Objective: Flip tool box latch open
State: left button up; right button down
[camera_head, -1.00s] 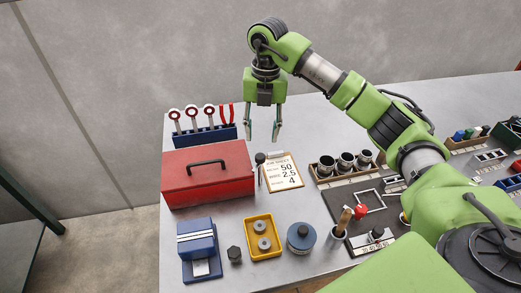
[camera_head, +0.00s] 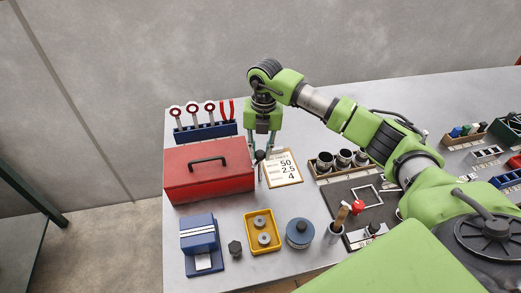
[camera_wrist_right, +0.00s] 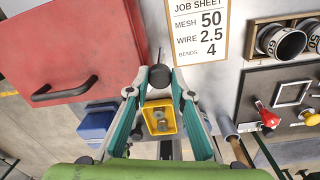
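The red tool box (camera_head: 205,180) with a black handle sits on the left part of the bench, its lid shut. A black-knobbed latch lever (camera_head: 260,155) stands at its right side; the knob also shows in the right wrist view (camera_wrist_right: 160,76). My right gripper (camera_head: 262,152) is above the lever, pointing down. Its fingers are apart, with the knob in line between the tips in the wrist view (camera_wrist_right: 160,72). I cannot tell whether either finger touches the knob. My left gripper is out of view.
The job sheet board (camera_head: 282,168) lies just right of the lever. A blue rack of tools (camera_head: 207,131) stands behind the box. A blue block (camera_head: 199,238), yellow tray (camera_head: 262,219) and round blue pot (camera_head: 299,234) stand in front.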

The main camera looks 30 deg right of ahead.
dwell(0.3)
jog(key=shift+n+b, duration=0.3)
jog(key=shift+b, duration=0.05)
jog(key=n+b, duration=0.2)
jog(key=shift+w+f+n, duration=0.1)
jog(key=shift+n, duration=0.2)
jog(key=n+b, duration=0.2)
jog(key=n, duration=0.1)
jog(key=shift+d+b, duration=0.1)
jog(key=shift+b, duration=0.2)
jog(key=shift+n+g+b, duration=0.3)
jog(key=shift+n+b, duration=0.25)
jog(key=shift+n, duration=0.55)
jog(key=shift+r, duration=0.2)
jog(key=c, duration=1.8)
grip_release()
jog(key=shift+o, duration=0.2)
